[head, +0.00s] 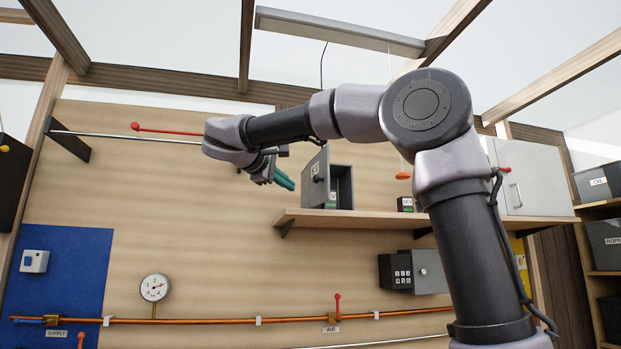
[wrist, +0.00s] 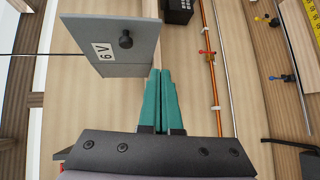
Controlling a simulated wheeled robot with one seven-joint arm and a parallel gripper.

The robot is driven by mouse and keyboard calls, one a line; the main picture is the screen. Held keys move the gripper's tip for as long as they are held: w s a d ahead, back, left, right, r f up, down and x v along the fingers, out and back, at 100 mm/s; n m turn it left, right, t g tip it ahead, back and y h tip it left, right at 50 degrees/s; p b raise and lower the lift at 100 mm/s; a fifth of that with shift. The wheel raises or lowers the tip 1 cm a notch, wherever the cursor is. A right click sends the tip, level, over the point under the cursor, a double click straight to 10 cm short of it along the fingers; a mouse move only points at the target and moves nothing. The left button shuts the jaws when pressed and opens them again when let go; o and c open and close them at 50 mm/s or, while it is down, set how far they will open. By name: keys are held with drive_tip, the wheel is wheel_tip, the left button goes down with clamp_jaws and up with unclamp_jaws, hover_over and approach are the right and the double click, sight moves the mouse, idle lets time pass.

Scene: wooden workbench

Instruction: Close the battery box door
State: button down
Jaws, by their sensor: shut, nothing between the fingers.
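The grey battery box (head: 346,186) stands on the wooden shelf, with its front open and dark inside. Its door (head: 315,180) is swung open toward the left and has a round black knob. In the wrist view the door (wrist: 112,45) fills the upper left, with a "6 V" label and the knob (wrist: 126,39). My gripper (head: 291,186) has teal fingers, shut and empty, just left of and slightly below the door. In the wrist view my gripper (wrist: 160,72) has its fingertips by the door's lower right corner. I cannot tell whether they touch.
The shelf edge (head: 420,220) runs below the box. A small dark block (head: 405,204) stands on the shelf to the right. A grey cabinet (head: 530,178) is farther right. A rail (head: 125,137) with a red lever lies left.

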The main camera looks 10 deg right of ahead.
drive_tip(key=a+r+t+h, duration=0.1)
drive_tip(key=a+r, duration=0.3)
drive_tip(key=a, duration=0.1)
approach(314, 178)
drive_tip(key=w+a+x, duration=0.1)
drive_tip(key=x, duration=0.6)
drive_tip(key=shift+f, duration=0.1)
drive_tip(key=shift+d+t, duration=0.15)
drive_tip(key=shift+t, duration=0.15)
